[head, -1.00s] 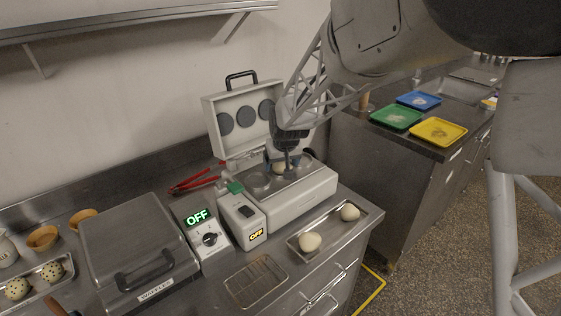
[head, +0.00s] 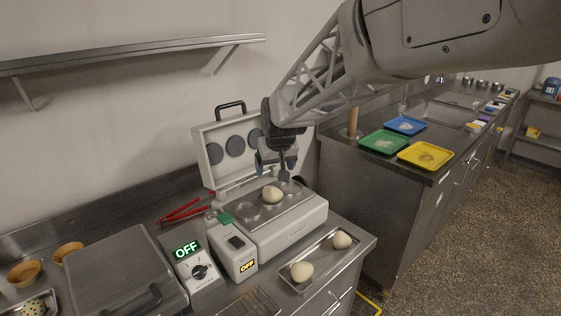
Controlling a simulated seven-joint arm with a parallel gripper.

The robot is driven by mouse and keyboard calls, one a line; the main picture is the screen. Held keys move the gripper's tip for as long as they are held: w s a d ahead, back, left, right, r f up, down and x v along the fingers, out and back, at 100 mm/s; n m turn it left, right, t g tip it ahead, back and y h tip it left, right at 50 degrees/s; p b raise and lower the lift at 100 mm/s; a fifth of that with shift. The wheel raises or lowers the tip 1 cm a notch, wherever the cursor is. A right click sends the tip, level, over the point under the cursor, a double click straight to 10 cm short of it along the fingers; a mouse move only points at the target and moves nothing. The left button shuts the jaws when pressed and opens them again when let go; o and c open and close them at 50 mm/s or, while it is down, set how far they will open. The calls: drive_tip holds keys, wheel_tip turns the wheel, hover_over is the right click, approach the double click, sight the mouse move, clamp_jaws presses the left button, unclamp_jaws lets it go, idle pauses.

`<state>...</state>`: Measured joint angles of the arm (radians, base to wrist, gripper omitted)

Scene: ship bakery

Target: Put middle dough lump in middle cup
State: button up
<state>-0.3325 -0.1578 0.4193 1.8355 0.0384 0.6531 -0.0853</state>
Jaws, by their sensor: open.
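A pale dough lump (head: 272,195) sits at the middle cup of the open cup machine (head: 290,232). The left cup (head: 247,213) is empty; the right cup is partly hidden behind my gripper. My gripper (head: 277,172) is open and empty, just above and behind the dough lump, apart from it. Two more dough lumps, a near one (head: 302,271) and a far one (head: 342,240), lie on the metal tray (head: 322,262) in front of the machine, with a gap between them.
The machine's raised lid (head: 212,150) stands behind the cups. Red tongs (head: 183,212) lie to the left. A control box reading OFF (head: 200,268) and a closed waffle iron (head: 125,270) stand left of the machine. Green (head: 384,142), blue and yellow trays lie on the right counter.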

idle(0.7)
drive_tip(key=s+d+r+m+h, duration=0.1)
drive_tip(key=s+d+r, duration=0.1)
drive_tip(key=s+d, duration=0.65)
drive_tip(key=s+d+r+m, duration=0.1)
drive_tip(key=s+d+r, duration=0.1)
drive_tip(key=s+d, duration=0.6)
drive_tip(key=s+d+f+m, duration=0.1)
drive_tip(key=s+d, duration=0.1)
drive_tip(key=s, duration=0.5)
drive_tip(key=s+d+f+g, duration=0.1)
drive_tip(key=s+d, duration=0.2)
drive_tip(key=s, duration=0.4)
drive_tip(key=s+d+f+m+h, duration=0.1)
drive_tip(key=s+d, duration=0.1)
drive_tip(key=s, duration=0.5)
drive_tip(key=shift+s+d+f+m, duration=0.15)
drive_tip(key=shift+d+f+m, duration=0.15)
drive_tip(key=shift+f, duration=0.1)
